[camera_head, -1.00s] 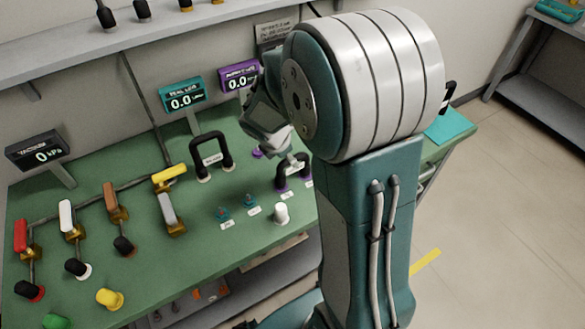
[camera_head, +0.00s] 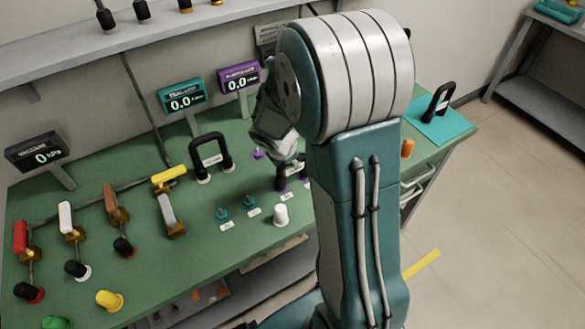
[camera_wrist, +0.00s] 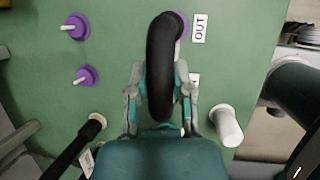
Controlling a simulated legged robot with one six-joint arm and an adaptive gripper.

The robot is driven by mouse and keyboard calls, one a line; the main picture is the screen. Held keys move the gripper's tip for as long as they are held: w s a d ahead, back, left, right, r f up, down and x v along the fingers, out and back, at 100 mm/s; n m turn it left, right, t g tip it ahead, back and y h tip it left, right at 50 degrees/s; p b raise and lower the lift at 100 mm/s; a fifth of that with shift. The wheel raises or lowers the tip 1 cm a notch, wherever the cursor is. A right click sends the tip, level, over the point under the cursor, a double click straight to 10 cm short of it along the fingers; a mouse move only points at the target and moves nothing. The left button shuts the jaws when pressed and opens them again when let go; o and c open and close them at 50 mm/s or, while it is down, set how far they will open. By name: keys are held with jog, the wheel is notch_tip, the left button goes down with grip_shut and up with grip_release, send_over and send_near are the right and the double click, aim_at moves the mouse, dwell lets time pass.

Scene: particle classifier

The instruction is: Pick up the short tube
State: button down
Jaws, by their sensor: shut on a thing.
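A black curved tube (camera_wrist: 163,55) stands between my gripper's fingers in the wrist view. My gripper (camera_wrist: 162,92) is shut on it. Another black arched tube (camera_head: 208,140) stands on white ports to the left. A third black tube (camera_head: 438,100) is on a teal mat (camera_head: 440,126) at right.
A white knob (camera_head: 281,215) is close to my gripper. Small teal valves (camera_head: 222,214) are nearby. Several coloured levers and knobs fill the green bench's left side. Displays, including a purple one (camera_head: 239,76), stand behind. An orange object (camera_head: 407,149) is near the right edge.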

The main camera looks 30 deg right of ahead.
jog(key=shift+r, duration=0.35)
notch_tip(320, 180, up, 2)
jog(key=shift+r, duration=0.1)
jog(key=s+a+r, duration=0.3)
jog(key=s+r, duration=0.7)
jog(key=s, duration=0.3)
jog(key=shift+s+a, duration=0.15)
jog(key=shift+s, duration=0.2)
jog(key=shift+r, duration=0.2)
jog(key=shift+r, duration=2.2)
